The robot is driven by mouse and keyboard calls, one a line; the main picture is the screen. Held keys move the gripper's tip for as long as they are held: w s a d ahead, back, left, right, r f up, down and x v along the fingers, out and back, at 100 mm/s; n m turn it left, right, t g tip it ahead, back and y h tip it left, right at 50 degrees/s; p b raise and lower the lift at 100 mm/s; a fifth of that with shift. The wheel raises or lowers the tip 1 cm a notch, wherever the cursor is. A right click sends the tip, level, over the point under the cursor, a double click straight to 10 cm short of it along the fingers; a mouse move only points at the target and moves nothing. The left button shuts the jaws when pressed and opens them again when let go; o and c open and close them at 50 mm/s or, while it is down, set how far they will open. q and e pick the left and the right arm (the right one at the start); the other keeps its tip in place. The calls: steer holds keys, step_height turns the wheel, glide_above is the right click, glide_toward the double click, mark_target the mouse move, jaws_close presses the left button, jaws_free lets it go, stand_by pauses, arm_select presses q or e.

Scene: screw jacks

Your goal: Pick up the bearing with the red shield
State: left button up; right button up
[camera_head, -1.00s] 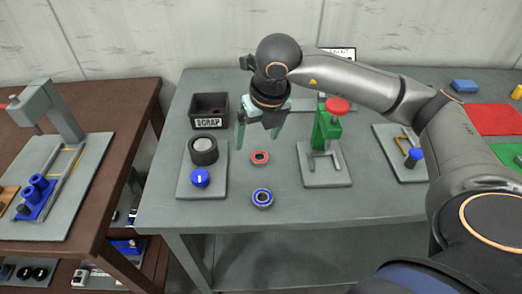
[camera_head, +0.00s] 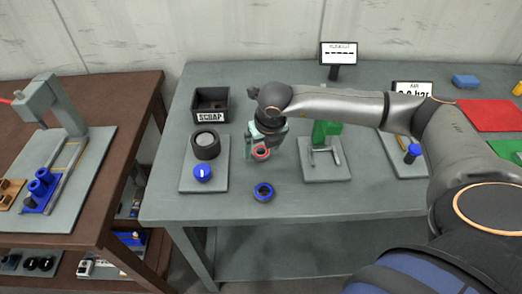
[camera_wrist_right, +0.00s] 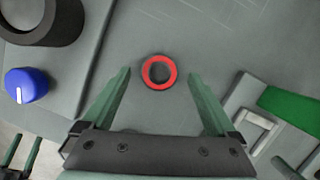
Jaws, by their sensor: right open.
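The bearing with the red shield (camera_head: 261,153) lies on the grey table, partly hidden by my right gripper in the head view. In the right wrist view the red-shielded bearing (camera_wrist_right: 159,72) lies flat, ahead of and between the two green fingers. My right gripper (camera_head: 260,155) is open and empty, its fingertips (camera_wrist_right: 159,72) spread wide on either side of the bearing's line. Whether the fingers are at the bearing's height cannot be told. A second bearing with a blue shield (camera_head: 263,192) lies nearer the table's front edge. My left gripper is not in view.
A scrap bin (camera_head: 210,104) stands at the back left. A plate with a dark ring (camera_head: 206,145) and blue knob (camera_head: 203,173) is left of the gripper. A green press fixture (camera_head: 326,133) stands close on the right. Displays and a red mat (camera_head: 490,116) are farther right.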

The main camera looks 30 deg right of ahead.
steer(key=shift+w+f, duration=0.1)
steer(key=shift+f, duration=0.2)
steer(key=shift+c, duration=0.4)
jaws_close()
steer(key=shift+r, duration=0.1)
